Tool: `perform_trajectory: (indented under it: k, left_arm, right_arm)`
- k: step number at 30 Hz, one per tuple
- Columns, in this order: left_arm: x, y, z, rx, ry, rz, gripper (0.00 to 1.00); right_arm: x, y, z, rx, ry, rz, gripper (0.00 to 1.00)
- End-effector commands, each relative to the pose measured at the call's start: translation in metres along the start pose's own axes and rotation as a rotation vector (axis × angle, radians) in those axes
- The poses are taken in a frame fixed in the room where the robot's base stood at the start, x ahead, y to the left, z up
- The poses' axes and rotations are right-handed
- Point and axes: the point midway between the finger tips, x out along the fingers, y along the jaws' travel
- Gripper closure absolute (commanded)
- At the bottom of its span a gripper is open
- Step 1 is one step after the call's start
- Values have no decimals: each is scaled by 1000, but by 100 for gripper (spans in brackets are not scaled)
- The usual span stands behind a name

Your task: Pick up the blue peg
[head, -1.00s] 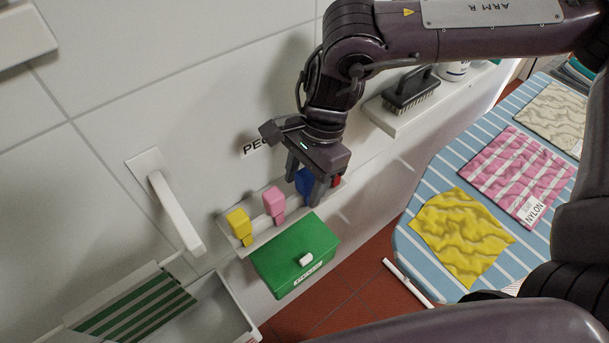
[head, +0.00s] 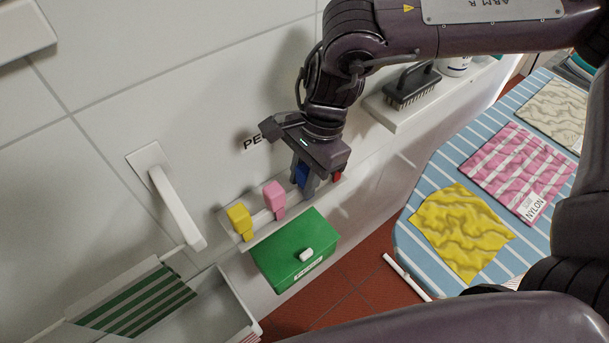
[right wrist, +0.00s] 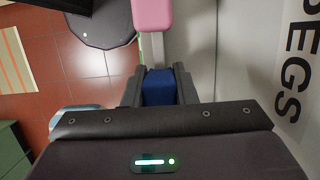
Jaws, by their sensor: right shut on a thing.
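The blue peg (head: 302,175) stands on the white peg shelf (head: 262,222) fixed to the wall, below the lettered peg label. My right gripper (head: 305,183) is above the shelf, pointing down, with its fingers on both sides of the blue peg. In the right wrist view the blue peg (right wrist: 159,88) sits between the two fingers (right wrist: 159,90), which are shut on it. Its lower part is hidden in the head view, and I cannot tell if it has left the shelf. My left gripper is not in view.
A pink peg (head: 274,197) and a yellow peg (head: 239,220) stand left of the blue one; a red peg (head: 337,177) is close on its right. A green box (head: 293,255) is just below the shelf. A brush (head: 410,87) lies on a ledge to the right.

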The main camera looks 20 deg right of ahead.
Motion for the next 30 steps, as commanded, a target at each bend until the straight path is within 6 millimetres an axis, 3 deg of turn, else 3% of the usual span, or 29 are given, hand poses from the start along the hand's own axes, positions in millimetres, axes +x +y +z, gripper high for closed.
perform_trajectory:
  k: [8,17,22,30]
  left_arm:
    - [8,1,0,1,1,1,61]
    - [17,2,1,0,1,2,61]
    - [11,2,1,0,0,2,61]
    - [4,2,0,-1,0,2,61]
  right_arm:
    - [-34,-1,10,-2,-1,-6,96]
    - [-110,-1,31,-2,-1,-8,96]
    - [-155,-1,43,-2,2,-7,96]
    - [-187,0,52,-2,1,-2,96]
